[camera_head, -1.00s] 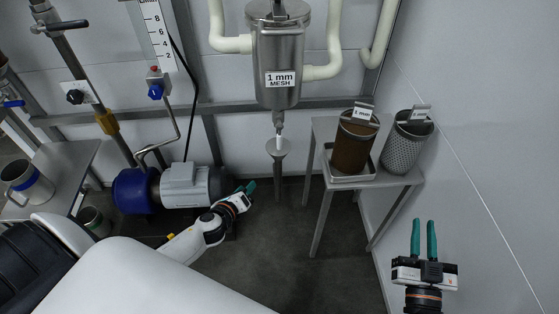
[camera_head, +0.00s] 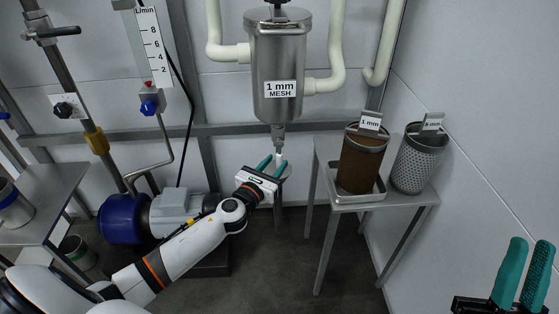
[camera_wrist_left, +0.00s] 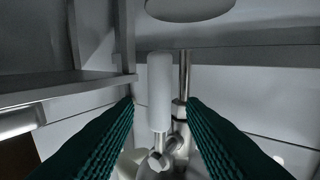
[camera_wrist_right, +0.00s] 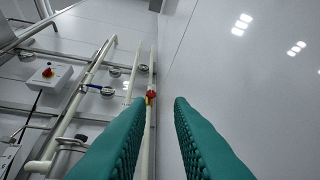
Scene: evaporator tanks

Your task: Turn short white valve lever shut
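The short white valve lever (camera_head: 279,157) hangs below the steel strainer housing marked 1 mm mesh (camera_head: 278,60). In the left wrist view the white lever (camera_wrist_left: 160,92) stands upright, joined to a metal valve fitting at its lower end. My left gripper (camera_head: 274,164) is open, just below the housing. Its green fingers appear on either side of the lever, with gaps showing on both sides; I cannot tell whether the tips reach it in depth. My right gripper (camera_head: 530,248) is open and empty at the lower right, by the wall.
A steel side table (camera_head: 395,200) to the right holds a brown mesh basket (camera_head: 360,165) and a grey mesh basket (camera_head: 415,165). A blue and grey pump (camera_head: 175,215) stands lower left. Open floor lies in front.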

